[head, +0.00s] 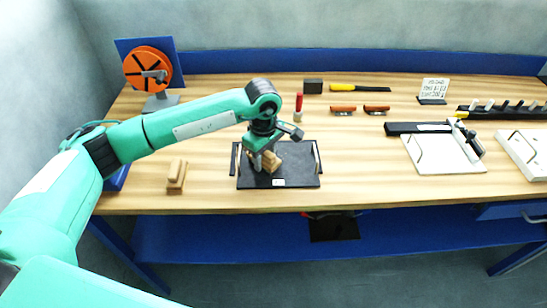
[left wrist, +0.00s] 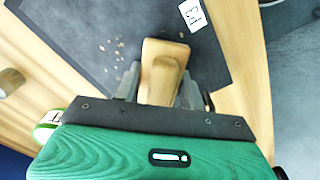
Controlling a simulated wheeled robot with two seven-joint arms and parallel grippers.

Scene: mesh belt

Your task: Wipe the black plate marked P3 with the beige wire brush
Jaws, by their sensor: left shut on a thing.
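The black plate (head: 306,178) lies flat on the wooden bench, with a white label near its front edge. In the left wrist view the plate (left wrist: 95,20) shows the label P3 (left wrist: 193,14) and several small tan crumbs (left wrist: 112,47). My left gripper (head: 266,166) is over the plate, shut on the beige brush (head: 274,159). The brush's body (left wrist: 163,62) shows between the fingers in the left wrist view. Its bristles are hidden, so I cannot tell if it touches the plate. My right gripper is not in view.
A beige wooden block (head: 176,176) stands left of the plate. A red-handled tool (head: 299,106) stands behind it. Two orange-brown items (head: 343,109) lie farther back. A white board (head: 440,157) lies at the right. Bench between plate and board is clear.

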